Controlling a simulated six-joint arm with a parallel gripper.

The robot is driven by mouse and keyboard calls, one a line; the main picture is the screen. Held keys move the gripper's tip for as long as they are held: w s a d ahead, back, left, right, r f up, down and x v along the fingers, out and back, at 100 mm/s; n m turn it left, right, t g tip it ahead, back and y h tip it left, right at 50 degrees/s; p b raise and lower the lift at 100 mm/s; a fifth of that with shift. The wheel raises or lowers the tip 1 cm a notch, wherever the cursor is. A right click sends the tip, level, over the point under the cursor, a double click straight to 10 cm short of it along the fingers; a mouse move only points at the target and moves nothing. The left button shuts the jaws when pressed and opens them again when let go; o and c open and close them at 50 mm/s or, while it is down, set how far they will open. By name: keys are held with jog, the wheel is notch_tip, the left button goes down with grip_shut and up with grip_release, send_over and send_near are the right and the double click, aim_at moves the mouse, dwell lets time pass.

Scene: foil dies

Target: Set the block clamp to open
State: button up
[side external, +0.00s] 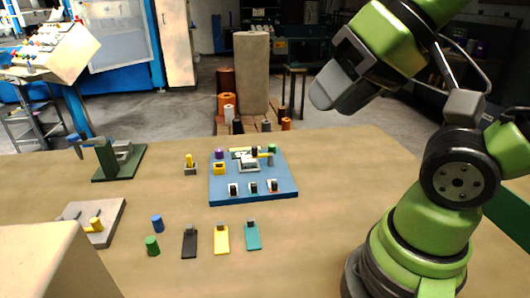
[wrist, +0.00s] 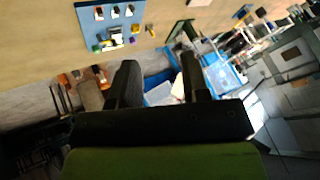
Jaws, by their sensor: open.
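My gripper (side external: 338,84) is raised high above the right of the table, away from all the parts. In the wrist view its two fingers (wrist: 158,78) stand apart with nothing between them. I cannot tell for sure which fixture is the block clamp. A grey plate with a yellow lever or knob (side external: 95,224) lies at the front left, partly hidden by a beige box. A dark green fixture (side external: 106,158) with an upright post and a dark blue-tipped handle (side external: 75,139) stands at the back left. The blue board (side external: 225,191) carries a grey block holder (side external: 249,165).
Black (side external: 189,243), yellow (side external: 222,240) and teal (side external: 252,236) handled strips lie in front of the board. A blue cylinder (side external: 157,223) and a green cylinder (side external: 152,245) stand left of them. The beige box (side external: 50,265) blocks the front left corner. The table's right side is clear.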

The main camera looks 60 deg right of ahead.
jog(key=shift+w, duration=0.1)
dwell(0.3)
jog(key=m+g, duration=0.3)
jog(key=m, duration=2.4)
send_over(255, 147)
jog(key=s+d, duration=0.2)
jog(key=s, duration=0.1)
notch_tip(255, 147, down, 16)
jog(key=x, duration=0.9)
jog(key=shift+s+a+f, duration=0.1)
jog(key=shift+s+a, duration=0.05)
jog(key=shift+s, duration=0.05)
jog(key=shift+c, duration=0.3)
grip_shut()
